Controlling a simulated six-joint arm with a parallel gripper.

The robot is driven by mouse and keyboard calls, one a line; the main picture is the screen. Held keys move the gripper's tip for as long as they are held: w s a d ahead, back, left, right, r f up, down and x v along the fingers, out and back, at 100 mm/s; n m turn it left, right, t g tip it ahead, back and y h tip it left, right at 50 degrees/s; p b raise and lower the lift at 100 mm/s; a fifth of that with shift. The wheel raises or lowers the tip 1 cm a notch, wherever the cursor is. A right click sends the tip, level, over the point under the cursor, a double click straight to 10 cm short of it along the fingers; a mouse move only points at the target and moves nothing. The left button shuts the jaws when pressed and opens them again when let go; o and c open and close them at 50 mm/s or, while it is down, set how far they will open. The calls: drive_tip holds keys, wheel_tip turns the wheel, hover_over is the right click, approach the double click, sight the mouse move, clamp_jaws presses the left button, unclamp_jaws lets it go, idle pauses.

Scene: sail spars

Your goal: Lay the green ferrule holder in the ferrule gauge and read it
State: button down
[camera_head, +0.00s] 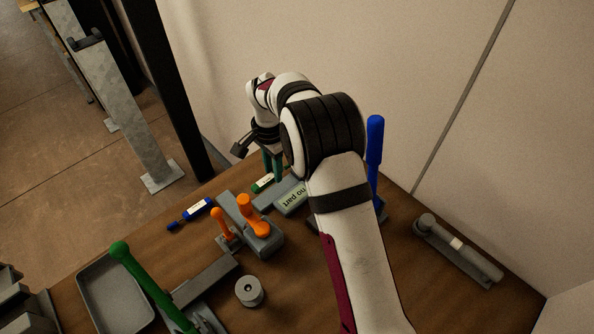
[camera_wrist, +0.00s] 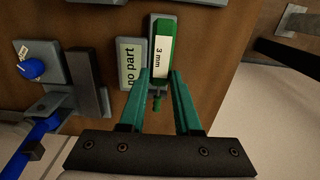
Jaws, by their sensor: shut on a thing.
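The green ferrule holder (camera_wrist: 165,38) has a white label reading "3 mm". In the wrist view it lies lengthwise over the grey bed of the ferrule gauge (camera_wrist: 153,22). My gripper (camera_wrist: 160,74) has its green fingers on both sides of the holder's near end and is shut on it. A small green tip sticks out between the fingers. The gauge's display (camera_wrist: 130,62) reads "no part". In the head view the holder (camera_head: 263,183) shows beside the gauge's display (camera_head: 292,198), with my gripper (camera_head: 272,176) partly hidden by my arm. I cannot tell whether the holder touches the bed.
A blue labelled holder (camera_head: 192,214) lies on the table. An orange-handled fixture (camera_head: 262,240), a grey tray (camera_head: 105,290), a green lever (camera_head: 140,272), a round grey part (camera_head: 249,291) and a blue lever (camera_head: 375,150) stand around. A grey cylindrical device (camera_head: 460,250) lies at right.

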sight(276, 192)
drive_tip(key=shift+f, duration=1.75)
drive_tip(key=shift+f, duration=1.25)
drive_tip(key=c, duration=0.5)
unclamp_jaws()
drive_tip(key=shift+c, duration=0.9)
drive_tip(key=shift+r, duration=3.55)
